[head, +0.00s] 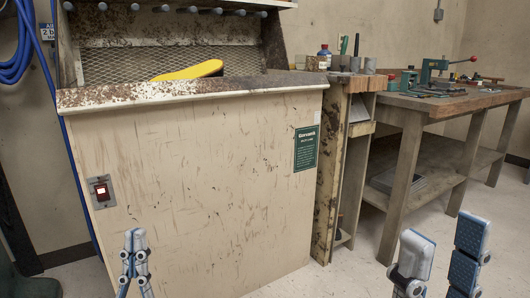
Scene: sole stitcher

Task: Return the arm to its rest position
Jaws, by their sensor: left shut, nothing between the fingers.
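My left gripper (133,240) shows at the bottom left, in front of the beige cabinet (225,190). Its fingers are together and point up, with nothing between them. My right gripper (443,250) shows at the bottom right, over the floor in front of the wooden workbench. Its two padded fingers are wide apart and it holds nothing. Both arms are mostly below the picture's edge.
A yellow sole (188,72) lies on the cabinet's worn top. The wooden workbench (408,108) with tools stands at right. Blue hoses (20,45) hang at left.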

